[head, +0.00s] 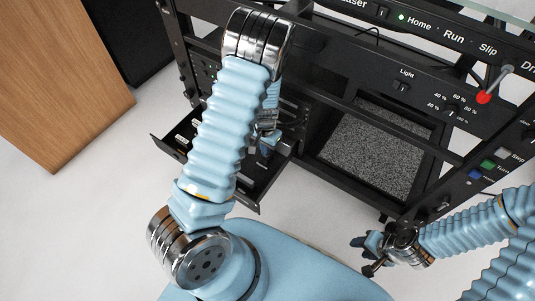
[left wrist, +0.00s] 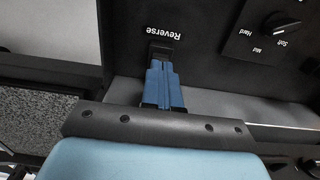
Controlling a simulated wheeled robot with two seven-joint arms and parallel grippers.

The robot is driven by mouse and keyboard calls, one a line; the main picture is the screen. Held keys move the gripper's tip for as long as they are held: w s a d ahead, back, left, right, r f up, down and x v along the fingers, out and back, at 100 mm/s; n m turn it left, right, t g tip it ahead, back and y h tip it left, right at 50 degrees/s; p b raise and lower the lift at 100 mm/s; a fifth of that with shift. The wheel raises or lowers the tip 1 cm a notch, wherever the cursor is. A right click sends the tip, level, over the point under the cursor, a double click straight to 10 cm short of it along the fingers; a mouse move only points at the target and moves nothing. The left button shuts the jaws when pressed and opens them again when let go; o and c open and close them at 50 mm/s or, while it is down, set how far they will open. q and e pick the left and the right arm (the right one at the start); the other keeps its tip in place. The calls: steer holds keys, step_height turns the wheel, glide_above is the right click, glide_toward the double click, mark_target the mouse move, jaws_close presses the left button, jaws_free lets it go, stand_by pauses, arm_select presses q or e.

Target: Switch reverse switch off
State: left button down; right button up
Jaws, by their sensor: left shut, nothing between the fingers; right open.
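The black reverse switch (left wrist: 160,51) shows in the left wrist view, just below its upside-down "Reverse" label (left wrist: 165,33) on a dark panel. My left gripper (left wrist: 160,66) is shut, with its blue fingers together and nothing between them. Its tips are right at the switch; I cannot tell whether they touch it, and they partly cover it. In the head view my left gripper (head: 269,141) is mostly hidden behind my left arm, and the switch cannot be seen. My right gripper (head: 370,256) is open and empty, low at the right, away from the panel.
A dark knob (left wrist: 282,23) marked Soft, Mid and Hard is near the switch. The black machine (head: 320,60) carries a Light switch (head: 402,86), a red-tipped lever (head: 484,97) and coloured buttons. An open black drawer (head: 170,145) sticks out at the left. A wooden cabinet (head: 60,80) stands further left.

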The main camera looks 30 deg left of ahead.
arm_select(q)
steer(key=shift+f+b, duration=0.8)
steer(key=shift+f, duration=0.2)
stand_by(0.8)
step_height(320, 180, up, 7)
steer(key=p, duration=0.6)
steer(key=shift+r, duration=0.1)
stand_by(0.5)
